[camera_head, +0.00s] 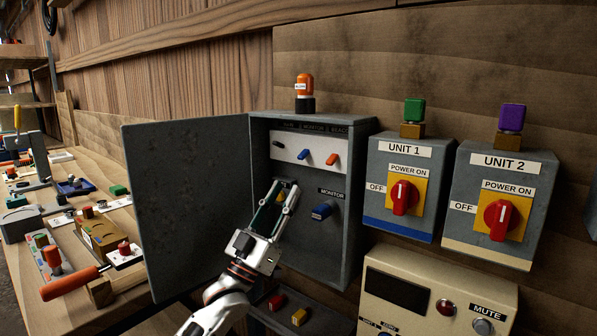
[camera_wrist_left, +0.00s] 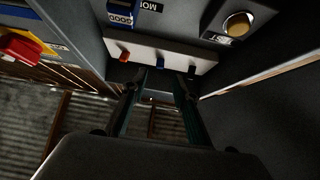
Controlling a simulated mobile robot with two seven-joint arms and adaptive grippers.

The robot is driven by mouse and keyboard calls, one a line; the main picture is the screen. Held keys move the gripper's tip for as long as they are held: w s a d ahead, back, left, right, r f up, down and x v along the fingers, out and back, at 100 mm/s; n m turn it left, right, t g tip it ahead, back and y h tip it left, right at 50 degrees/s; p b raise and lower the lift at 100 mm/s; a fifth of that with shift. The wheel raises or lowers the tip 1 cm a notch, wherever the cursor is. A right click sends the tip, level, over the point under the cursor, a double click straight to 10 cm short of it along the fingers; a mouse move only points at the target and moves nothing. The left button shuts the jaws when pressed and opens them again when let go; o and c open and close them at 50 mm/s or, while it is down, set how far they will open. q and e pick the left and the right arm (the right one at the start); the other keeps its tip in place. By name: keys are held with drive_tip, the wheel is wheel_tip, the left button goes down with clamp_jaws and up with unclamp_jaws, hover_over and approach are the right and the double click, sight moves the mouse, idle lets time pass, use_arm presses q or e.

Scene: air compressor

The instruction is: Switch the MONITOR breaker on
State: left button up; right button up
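The breaker box (camera_head: 357,150) stands open on the wall. Its white breaker strip (camera_head: 290,141) carries a dark, a blue and an orange lever. The blue lever (camera_head: 304,154) sits in the middle, under the label that seems to read MONITOR; its on or off position is unclear. In the left wrist view the blue lever (camera_wrist_left: 160,62) lies just beyond and between my fingertips. My left gripper (camera_head: 286,184) is open and empty, inside the box opening below the strip. It also shows in the wrist view (camera_wrist_left: 163,78). My right gripper is not in view.
The box door (camera_head: 190,200) stands open left of my left arm. The orange lever (camera_head: 332,159) is close beside the blue one. A blue part (camera_head: 321,211) under a MONITOR label is right of my gripper. UNIT 1 (camera_head: 399,185) and UNIT 2 (camera_head: 500,205) boxes stand further right.

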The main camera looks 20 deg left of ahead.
sight(300, 159)
use_arm(q)
drive_tip(key=x, duration=0.8)
drive_tip(key=shift+a+r, duration=0.1)
drive_tip(key=shift+r, duration=0.2)
clamp_jaws()
